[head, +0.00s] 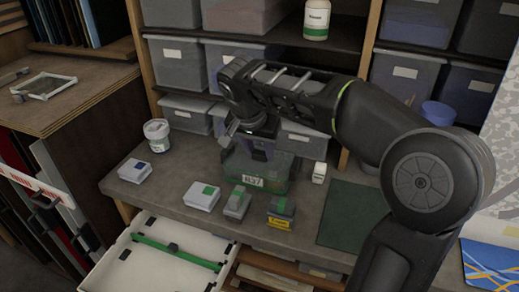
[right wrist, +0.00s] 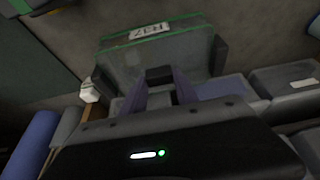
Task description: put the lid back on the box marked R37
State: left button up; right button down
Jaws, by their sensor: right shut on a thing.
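The box marked R37 (head: 273,185) is a see-through greenish box standing on the bench, its white label facing front. It also shows in the right wrist view (right wrist: 119,59), with its label upside down and dark clips at both sides. My right gripper (head: 262,150) is right over the box, pointing down. In the right wrist view its purple fingers (right wrist: 160,92) are shut on a dark knob (right wrist: 159,74), which looks like the lid's handle. The lid's edges are hard to pick out, so I cannot tell whether it sits on the rim or just above. My left gripper is not in view.
Small boxes with green, blue and yellow marks (head: 202,197) stand in front and left. A white tub (head: 157,136) is at left, a small white bottle (head: 320,172) at right. A green mat (head: 352,215) lies further right. An open drawer (head: 120,265) juts out below.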

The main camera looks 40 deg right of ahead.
dwell(0.3)
jog(key=c, duration=0.9)
grip_release()
jog(key=shift+o, duration=0.4)
jog(key=o, duration=0.4)
jog(key=shift+o, duration=0.2)
jog(key=shift+r, duration=0.15)
jog(key=shift+r+p, duration=2.45)
jog(key=shift+r, duration=0.85)
